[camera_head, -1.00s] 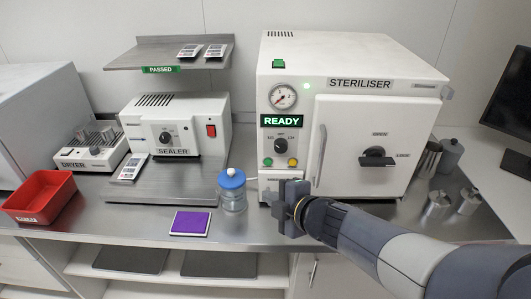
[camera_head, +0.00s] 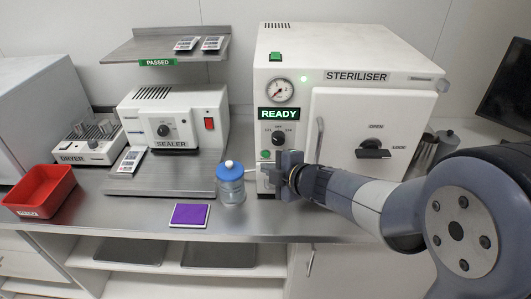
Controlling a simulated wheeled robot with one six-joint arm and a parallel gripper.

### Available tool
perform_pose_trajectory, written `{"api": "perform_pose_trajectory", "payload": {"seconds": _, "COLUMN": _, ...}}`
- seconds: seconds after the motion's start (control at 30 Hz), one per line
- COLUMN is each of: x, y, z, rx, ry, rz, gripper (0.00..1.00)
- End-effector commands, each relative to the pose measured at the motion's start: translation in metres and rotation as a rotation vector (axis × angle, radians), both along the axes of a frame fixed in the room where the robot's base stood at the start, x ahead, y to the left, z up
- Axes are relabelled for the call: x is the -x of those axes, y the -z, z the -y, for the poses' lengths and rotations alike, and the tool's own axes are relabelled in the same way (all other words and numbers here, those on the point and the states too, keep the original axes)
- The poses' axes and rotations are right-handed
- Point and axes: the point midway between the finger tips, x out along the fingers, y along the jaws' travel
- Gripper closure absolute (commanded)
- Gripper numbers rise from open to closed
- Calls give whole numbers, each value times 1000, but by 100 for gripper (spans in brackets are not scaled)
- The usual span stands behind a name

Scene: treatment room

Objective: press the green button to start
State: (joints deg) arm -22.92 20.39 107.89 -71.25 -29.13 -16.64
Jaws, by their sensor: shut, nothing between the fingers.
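The white steriliser (camera_head: 335,52) stands at the back right with its door shut and a lit READY sign (camera_head: 279,113). A round green button (camera_head: 266,154) is at the lower left of its front panel, below the black dial (camera_head: 279,138). The yellow button right of it is hidden behind my gripper. My gripper (camera_head: 278,172) is shut and empty, in front of the panel's lower part, just below and right of the green button in the picture. Whether it touches the panel I cannot tell. A green square (camera_head: 275,57) sits higher on the steriliser.
A blue-lidded bottle (camera_head: 231,184) stands just left of my gripper, with a purple pad (camera_head: 189,215) in front. The sealer (camera_head: 170,118), dryer (camera_head: 92,145) and red bin (camera_head: 40,190) are farther left. Metal cups by the steriliser's right side are partly hidden by my arm.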

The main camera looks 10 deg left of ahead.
Motion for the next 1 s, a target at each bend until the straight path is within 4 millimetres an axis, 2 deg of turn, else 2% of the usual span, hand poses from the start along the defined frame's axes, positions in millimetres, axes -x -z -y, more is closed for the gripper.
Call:
{"api": "perform_pose_trajectory", "payload": {"seconds": 0.1, "x": -10, "y": -1, "z": -2, "rx": 1, "ry": 0, "rz": -1, "gripper": 100}}
{"api": "perform_pose_trajectory", "payload": {"seconds": 0.3, "x": -17, "y": 0, "z": -4, "rx": 1, "ry": 0, "rz": -1, "gripper": 100}}
{"api": "perform_pose_trajectory", "payload": {"seconds": 1.0, "x": -17, "y": 0, "z": -4, "rx": 0, "ry": 0, "rz": 0, "gripper": 100}}
